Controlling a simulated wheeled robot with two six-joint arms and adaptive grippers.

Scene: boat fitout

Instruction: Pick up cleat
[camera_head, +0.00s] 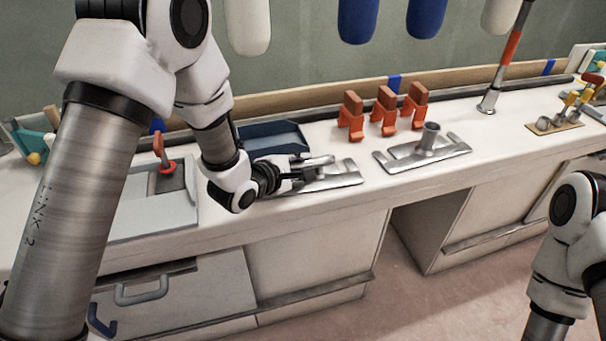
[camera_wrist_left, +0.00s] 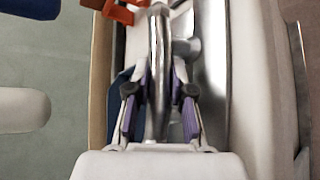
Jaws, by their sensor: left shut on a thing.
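The cleat is a shiny metal bar (camera_head: 318,161) at the tip of my left gripper (camera_head: 290,177) in the head view. In the left wrist view the cleat (camera_wrist_left: 158,50) runs lengthwise between the two purple-padded fingers of the left gripper (camera_wrist_left: 160,98), which are shut on it. It is over a flat metal plate (camera_head: 338,181) near the counter's front edge; whether it is clear of the plate I cannot tell. My right arm shows at the lower right in the head view, but its gripper is out of frame.
A second metal plate with an upright tube (camera_head: 430,140) is to the right. Several orange holders with brown blocks (camera_head: 386,112) stand behind. A blue tray (camera_head: 272,141) is behind the left gripper. A red-handled lever (camera_head: 161,153) stands at the left.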

